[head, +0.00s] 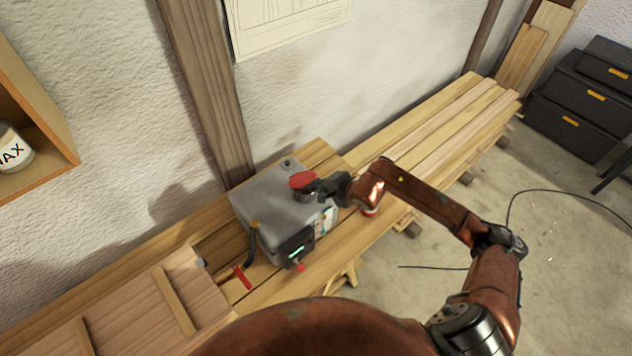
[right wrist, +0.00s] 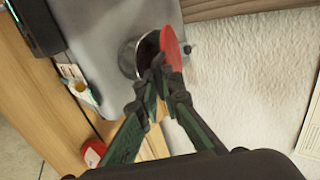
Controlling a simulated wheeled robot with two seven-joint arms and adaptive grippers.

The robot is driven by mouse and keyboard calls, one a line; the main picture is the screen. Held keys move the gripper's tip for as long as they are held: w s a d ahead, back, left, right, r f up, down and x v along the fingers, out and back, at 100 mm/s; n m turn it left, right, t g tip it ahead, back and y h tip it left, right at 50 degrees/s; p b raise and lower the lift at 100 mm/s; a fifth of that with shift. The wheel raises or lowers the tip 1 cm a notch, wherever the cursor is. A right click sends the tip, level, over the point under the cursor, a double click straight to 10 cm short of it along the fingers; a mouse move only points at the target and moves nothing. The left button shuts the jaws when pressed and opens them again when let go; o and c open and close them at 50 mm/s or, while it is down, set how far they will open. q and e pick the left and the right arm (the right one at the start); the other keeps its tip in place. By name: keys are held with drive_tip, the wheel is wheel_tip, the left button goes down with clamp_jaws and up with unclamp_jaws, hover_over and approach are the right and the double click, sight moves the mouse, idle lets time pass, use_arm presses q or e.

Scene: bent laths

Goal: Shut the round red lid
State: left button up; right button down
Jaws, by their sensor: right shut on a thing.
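The round red lid (head: 303,179) stands tilted up over the top of the grey metal box (head: 262,205). In the right wrist view the lid (right wrist: 172,48) stands open beside a round, dark opening with a metal rim (right wrist: 129,58) on the box. My right gripper (head: 312,190) is at the lid; in the right wrist view its fingertips (right wrist: 161,70) are closed together at the lid's near edge, partly covering the opening. The exact grip on the lid is partly hidden by the fingers. My left gripper is not in view.
The box stands on a bench of wooden planks (head: 440,130) along the wall. A black panel with a green display (head: 296,250) is on its front. A red-handled clamp (head: 242,277) lies left of it. Dark toolboxes (head: 585,105) stand at the far right.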

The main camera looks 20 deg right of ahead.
drive_tip(key=shift+s+d+f, duration=0.15)
drive_tip(key=shift+s+f, duration=0.15)
drive_tip(key=shift+f, duration=0.55)
drive_tip(key=shift+s+d+f, duration=0.1)
drive_tip(key=shift+s+f, duration=0.2)
drive_tip(key=shift+f, duration=0.5)
drive_tip(key=c, duration=1.7)
unclamp_jaws()
drive_tip(key=shift+s+r, duration=0.1)
drive_tip(key=shift+p+v, duration=0.8)
drive_tip(key=shift+v, duration=3.6)
